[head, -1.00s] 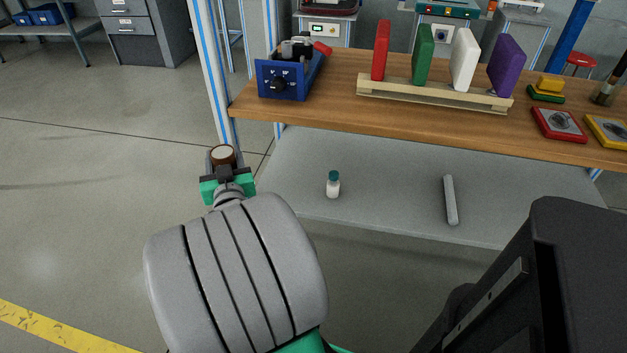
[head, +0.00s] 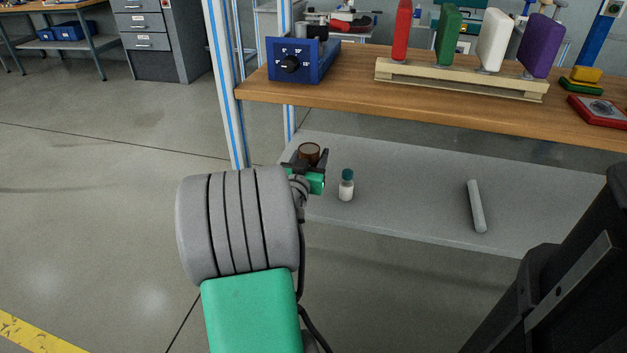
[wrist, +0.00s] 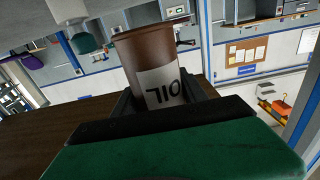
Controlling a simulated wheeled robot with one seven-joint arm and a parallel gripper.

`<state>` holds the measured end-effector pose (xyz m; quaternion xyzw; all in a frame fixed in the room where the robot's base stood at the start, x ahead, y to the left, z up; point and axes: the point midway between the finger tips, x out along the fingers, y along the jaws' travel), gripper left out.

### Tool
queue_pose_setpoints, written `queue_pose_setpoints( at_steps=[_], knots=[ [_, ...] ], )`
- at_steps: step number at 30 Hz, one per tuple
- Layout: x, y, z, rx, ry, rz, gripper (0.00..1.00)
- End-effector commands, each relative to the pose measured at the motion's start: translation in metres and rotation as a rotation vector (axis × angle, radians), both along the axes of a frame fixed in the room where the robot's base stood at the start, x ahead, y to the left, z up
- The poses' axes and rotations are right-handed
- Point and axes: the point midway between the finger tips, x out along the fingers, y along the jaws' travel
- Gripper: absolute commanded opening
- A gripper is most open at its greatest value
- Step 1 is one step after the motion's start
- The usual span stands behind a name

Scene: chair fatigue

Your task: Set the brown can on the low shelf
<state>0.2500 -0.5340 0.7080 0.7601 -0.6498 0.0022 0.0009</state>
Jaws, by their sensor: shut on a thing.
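My gripper (head: 308,163) is shut on the brown can (head: 309,152), at the left end of the grey low shelf (head: 415,185). The can appears over or at the shelf's left edge. Whether its base touches the shelf cannot be told.
A white bottle with a teal cap (head: 346,186) stands on the shelf just right of my gripper. A grey bar (head: 476,206) lies farther right, with bare shelf between. The wooden bench top (head: 350,90) is above the shelf, and a frame post (head: 225,100) stands to the left.

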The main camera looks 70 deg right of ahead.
Motion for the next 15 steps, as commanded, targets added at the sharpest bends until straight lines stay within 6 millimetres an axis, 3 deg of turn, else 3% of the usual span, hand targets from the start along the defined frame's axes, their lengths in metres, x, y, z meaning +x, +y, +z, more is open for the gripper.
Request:
queue_pose_setpoints(
  at_steps=[1,3,10,15],
  knots=[
    [0.008,-0.005,-0.024,0.006,0.005,0.002,0.00],
    [0.017,-0.013,-0.036,0.004,0.004,0.001,0.00],
    [0.032,-0.026,-0.055,0.003,0.002,0.000,0.00],
    [0.031,-0.026,-0.085,0.004,0.003,0.000,0.00]
  ],
)
